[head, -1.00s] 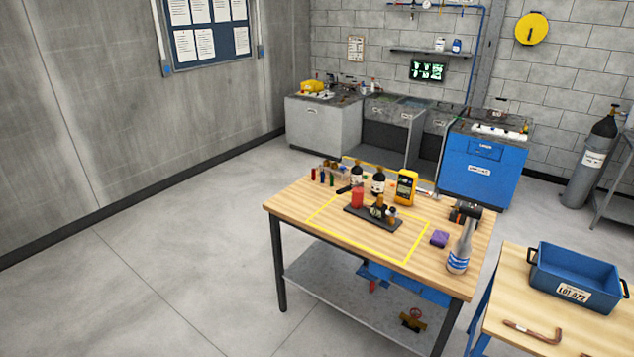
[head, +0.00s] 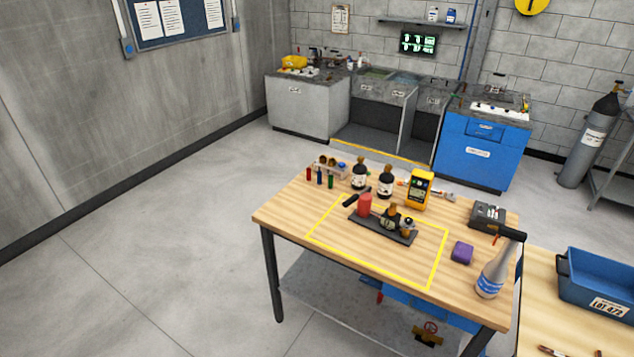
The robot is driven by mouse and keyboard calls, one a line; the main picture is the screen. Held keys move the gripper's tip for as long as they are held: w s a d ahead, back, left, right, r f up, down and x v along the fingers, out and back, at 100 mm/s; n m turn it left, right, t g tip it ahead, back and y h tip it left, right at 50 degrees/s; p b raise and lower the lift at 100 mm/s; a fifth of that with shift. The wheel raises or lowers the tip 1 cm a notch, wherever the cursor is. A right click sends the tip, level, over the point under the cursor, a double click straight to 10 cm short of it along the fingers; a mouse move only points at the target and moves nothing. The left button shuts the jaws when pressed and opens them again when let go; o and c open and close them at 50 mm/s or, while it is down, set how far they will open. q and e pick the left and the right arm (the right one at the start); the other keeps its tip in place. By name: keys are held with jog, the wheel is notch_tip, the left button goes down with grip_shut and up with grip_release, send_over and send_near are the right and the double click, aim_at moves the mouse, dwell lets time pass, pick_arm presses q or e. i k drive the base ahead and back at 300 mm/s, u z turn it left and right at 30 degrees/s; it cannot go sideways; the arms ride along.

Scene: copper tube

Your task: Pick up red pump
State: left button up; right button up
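A red cylindrical part (head: 365,205), which looks like the red pump, stands at the left end of a dark base plate (head: 398,234) on the wooden table (head: 290,214). Brass and dark fittings (head: 391,218) sit on the same plate to its right. A yellow outline on the tabletop surrounds the plate. Neither of my grippers is in view.
Two dark bottles (head: 386,183), a yellow meter (head: 419,190) and small coloured tubes (head: 320,180) stand behind the plate. A purple block (head: 462,253) and a spray bottle (head: 491,275) are at the right. A blue bin (head: 594,280) sits on another table. Floor at left is clear.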

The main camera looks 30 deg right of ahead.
aim_at(392, 227)
jog(key=i, duration=0.85)
jog(key=z, duration=0.9)
jog(key=i, duration=0.75)
jog(key=z, duration=0.75)
